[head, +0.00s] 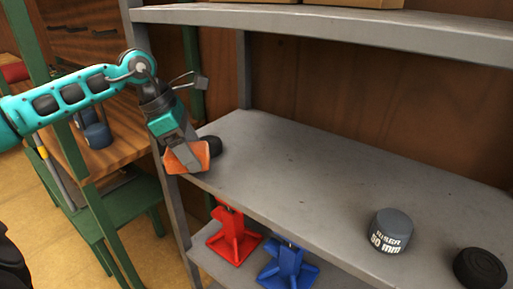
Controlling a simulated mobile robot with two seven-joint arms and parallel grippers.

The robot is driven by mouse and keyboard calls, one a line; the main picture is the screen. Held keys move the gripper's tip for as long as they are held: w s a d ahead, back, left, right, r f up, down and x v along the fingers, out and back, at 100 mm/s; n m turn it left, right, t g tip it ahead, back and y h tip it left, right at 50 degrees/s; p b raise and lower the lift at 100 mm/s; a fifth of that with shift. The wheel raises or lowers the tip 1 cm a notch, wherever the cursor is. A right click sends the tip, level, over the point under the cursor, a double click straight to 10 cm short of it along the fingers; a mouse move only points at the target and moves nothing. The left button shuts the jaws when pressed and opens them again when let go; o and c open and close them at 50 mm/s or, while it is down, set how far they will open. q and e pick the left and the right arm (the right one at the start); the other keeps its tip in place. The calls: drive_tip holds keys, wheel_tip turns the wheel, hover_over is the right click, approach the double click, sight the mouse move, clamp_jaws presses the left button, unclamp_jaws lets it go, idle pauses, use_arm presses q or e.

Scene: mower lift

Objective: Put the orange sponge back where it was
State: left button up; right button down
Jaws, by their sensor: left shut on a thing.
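The orange sponge (183,158) is held in my left gripper (182,152), whose arm comes in from the left. The gripper points down and is shut on the sponge. The sponge is at the left front corner of the grey shelf (290,160), in front of a small black round thing (211,146). I cannot tell whether the sponge touches the shelf board. My right gripper is not in view.
A grey cylinder with white lettering (390,232) and a black round thing (480,268) stand on the shelf's right part. The shelf's middle is clear. Red (234,236) and blue (288,268) stands are below. A grey board (330,27) hangs above. A green-framed wooden table (120,140) is at left.

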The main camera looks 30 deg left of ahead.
use_arm(q)
drive_tip(key=w+d+p, duration=0.1)
drive_tip(key=w+d, duration=0.2)
drive_tip(key=w+d+p, duration=0.1)
drive_tip(key=w+d, duration=0.2)
drive_tip(key=d, duration=0.1)
drive_tip(key=w+d+p, duration=0.1)
drive_tip(key=w+d, duration=0.2)
drive_tip(key=shift+d+r, duration=0.15)
drive_tip(key=shift+d, duration=0.05)
drive_tip(key=shift+f, duration=1.85)
drive_tip(key=o, duration=0.9)
drive_tip(key=shift+o, duration=0.2)
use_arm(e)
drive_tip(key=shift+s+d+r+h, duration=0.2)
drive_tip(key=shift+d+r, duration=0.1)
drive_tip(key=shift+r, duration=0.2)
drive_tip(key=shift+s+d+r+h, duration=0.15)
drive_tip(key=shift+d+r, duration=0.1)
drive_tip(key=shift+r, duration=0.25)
use_arm(q)
drive_tip(key=shift+r, duration=0.15)
